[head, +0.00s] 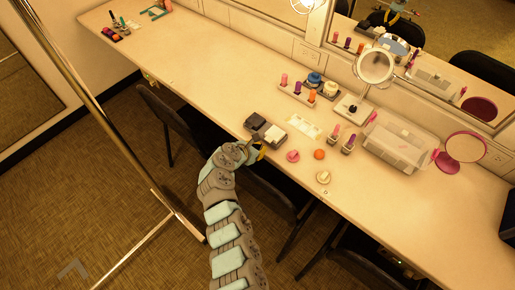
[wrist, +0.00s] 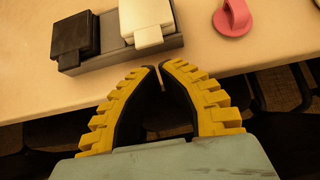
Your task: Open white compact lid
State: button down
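The white compact (wrist: 146,18) sits in a grey tray (wrist: 108,58), to the right of a black compact (wrist: 76,36). Its lid looks shut, with a tab facing my gripper. The far end of the compact is cut off by the top edge of the wrist view. In the head view the white compact (head: 274,135) is near the table's front edge. My gripper (wrist: 158,70) has its yellow fingers drawn almost together, with a thin gap and nothing between them. Its tips are just in front of the tray, apart from the compact. My gripper (head: 254,152) also shows in the head view.
A pink round item (wrist: 233,18) lies right of the tray. An orange item (head: 319,154) and a cream round item (head: 323,177) are farther right. A round stand mirror (head: 375,67) and a clear box (head: 398,145) stand behind. Chairs (head: 170,125) are below the front edge.

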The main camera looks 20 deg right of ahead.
aim_at(270, 145)
jog(key=shift+b+x, duration=0.8)
jog(key=shift+x, duration=1.7)
